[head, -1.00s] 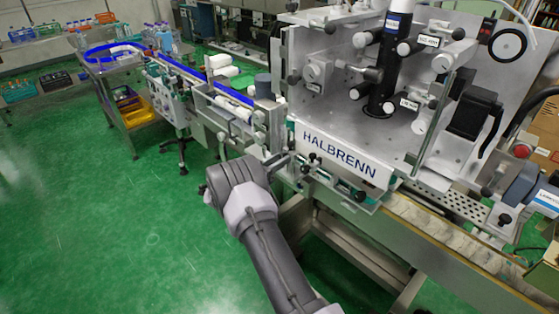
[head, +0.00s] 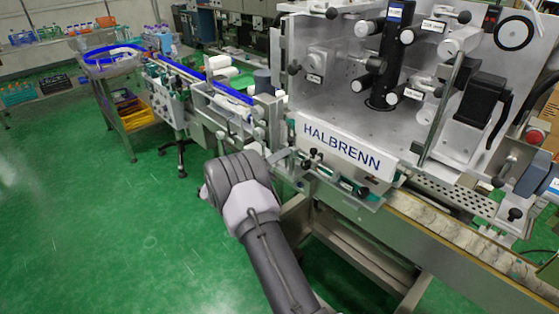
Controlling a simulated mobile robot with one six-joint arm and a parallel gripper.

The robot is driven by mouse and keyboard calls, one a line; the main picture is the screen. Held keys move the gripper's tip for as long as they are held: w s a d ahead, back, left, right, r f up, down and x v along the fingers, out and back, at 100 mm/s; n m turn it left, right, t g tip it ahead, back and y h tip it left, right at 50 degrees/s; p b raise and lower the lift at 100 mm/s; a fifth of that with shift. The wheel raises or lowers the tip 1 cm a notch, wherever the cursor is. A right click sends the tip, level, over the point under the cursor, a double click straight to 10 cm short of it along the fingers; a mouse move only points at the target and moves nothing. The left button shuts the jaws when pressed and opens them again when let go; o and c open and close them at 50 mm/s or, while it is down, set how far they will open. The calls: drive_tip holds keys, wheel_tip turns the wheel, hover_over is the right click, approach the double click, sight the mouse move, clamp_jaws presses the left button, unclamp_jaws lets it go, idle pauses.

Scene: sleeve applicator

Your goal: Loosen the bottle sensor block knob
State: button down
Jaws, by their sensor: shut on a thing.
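My gripper (head: 279,157) is at the front of the labelling machine (head: 342,147), just left of the panel reading HALBRENN. My grey wrist hides most of it from behind. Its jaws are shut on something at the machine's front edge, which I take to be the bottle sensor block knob. The knob itself is hidden or too small to make out. Small dark knobs (head: 313,153) and teal clamp parts show just right of my gripper, below the panel.
A conveyor with blue rails (head: 190,68) runs to the back left. A worn conveyor bed (head: 450,233) runs to the lower right. The green floor (head: 90,220) on the left is clear.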

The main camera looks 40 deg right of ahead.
drive_tip(key=n, duration=1.3)
drive_tip(key=n+p, duration=0.1)
drive_tip(key=n, duration=0.6)
drive_tip(key=shift+s+f, duration=0.1)
drive_tip(key=shift+f, duration=0.2)
drive_tip(key=shift+n, duration=0.4)
drive_tip(key=c, duration=1.4)
unclamp_jaws()
drive_tip(key=o, duration=0.3)
drive_tip(key=shift+r, duration=0.1)
drive_tip(key=shift+a, duration=0.15)
